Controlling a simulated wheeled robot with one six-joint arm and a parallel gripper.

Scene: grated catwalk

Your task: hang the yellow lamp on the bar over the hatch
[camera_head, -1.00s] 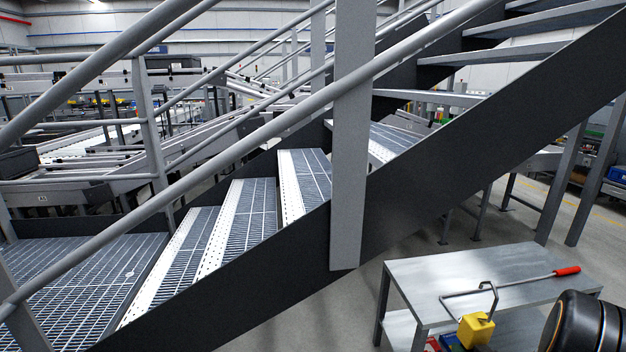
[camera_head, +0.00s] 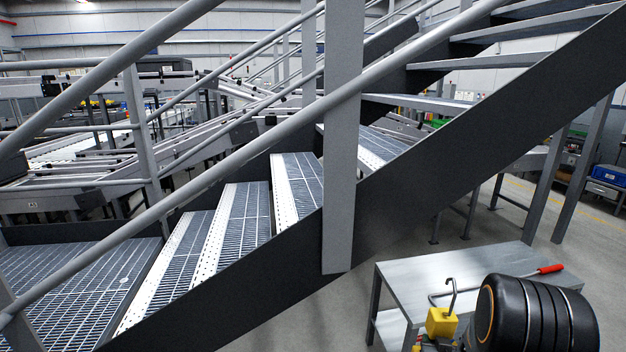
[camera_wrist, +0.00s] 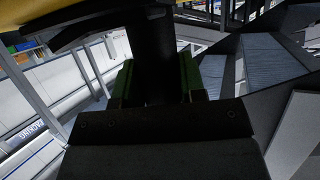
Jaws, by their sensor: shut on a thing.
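The yellow lamp (camera_head: 441,322) shows low in the head view, a small yellow block with a dark grey hook standing up from it, in front of the left part of a metal table (camera_head: 395,275). In the wrist view my gripper (camera_wrist: 157,88) has its green-padded jaws shut on a dark upright piece, with a yellow surface (camera_wrist: 60,14) beyond at the top. I take this for the lamp. In the head view my black arm link hides most of the gripper. I cannot pick out a bar over a hatch.
A rod with a red handle (camera_head: 550,268) lies on the table. A grey stair (camera_head: 240,220) with a dark side plate (camera_head: 420,200), a post (camera_head: 342,150) and sloping handrails fills the middle and left. A grated landing (camera_head: 75,285) is at lower left. Grey floor shows below the stair.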

